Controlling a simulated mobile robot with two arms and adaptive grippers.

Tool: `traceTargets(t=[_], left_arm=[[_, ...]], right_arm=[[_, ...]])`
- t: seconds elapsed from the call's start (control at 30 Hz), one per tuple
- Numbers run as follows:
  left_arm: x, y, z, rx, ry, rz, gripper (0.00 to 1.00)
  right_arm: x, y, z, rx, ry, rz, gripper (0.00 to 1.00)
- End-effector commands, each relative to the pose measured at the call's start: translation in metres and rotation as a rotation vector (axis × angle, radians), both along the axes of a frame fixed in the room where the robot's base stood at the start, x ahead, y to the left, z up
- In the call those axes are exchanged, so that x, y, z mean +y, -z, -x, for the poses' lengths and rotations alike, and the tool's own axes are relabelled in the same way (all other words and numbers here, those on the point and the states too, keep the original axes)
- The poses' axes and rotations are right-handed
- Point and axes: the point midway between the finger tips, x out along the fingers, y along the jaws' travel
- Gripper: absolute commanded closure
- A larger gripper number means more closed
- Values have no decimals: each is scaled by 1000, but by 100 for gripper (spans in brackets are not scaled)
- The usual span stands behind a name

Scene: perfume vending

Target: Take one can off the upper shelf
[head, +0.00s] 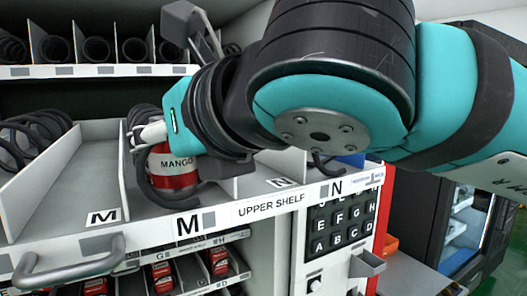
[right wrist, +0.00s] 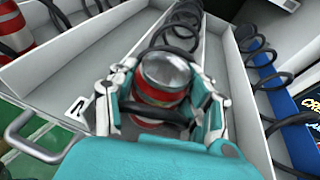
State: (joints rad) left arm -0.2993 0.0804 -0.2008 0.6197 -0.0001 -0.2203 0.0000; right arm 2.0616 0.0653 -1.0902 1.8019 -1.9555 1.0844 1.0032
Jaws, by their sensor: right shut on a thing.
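A red and white can labelled MANGO (head: 173,170) stands in the lane marked M at the front of the upper shelf (head: 120,253). A dark coil (head: 137,165) loops around its front. My right gripper (head: 150,135) comes in from above and the right and is shut on this can. In the right wrist view, the can's silver top (right wrist: 165,71) shows between the two fingers of the gripper (right wrist: 163,90), and a coil loop crosses its lower front. My arm hides part of the lane in the head view. My left gripper is not in view.
White dividers (head: 45,180) flank the lane. Another red and white can (right wrist: 14,28) stands in the lane to the left in the wrist view. A metal handle (head: 70,262), a keypad (head: 340,228) and a lower row of red items (head: 163,275) sit below the shelf.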

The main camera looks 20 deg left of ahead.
Motion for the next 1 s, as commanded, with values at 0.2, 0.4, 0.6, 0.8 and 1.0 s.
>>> traceTargets(t=[0.2,0.4,0.6,0.8,1.0], left_arm=[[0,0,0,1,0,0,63],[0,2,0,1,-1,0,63],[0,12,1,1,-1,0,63],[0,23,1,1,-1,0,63],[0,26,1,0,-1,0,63]], right_arm=[[0,-1,0,0,0,-1,90],[0,-4,0,-2,1,-2,90],[0,-25,1,-2,0,-5,90],[1,-65,1,-2,2,-5,90],[0,-93,1,-2,1,-2,90]])
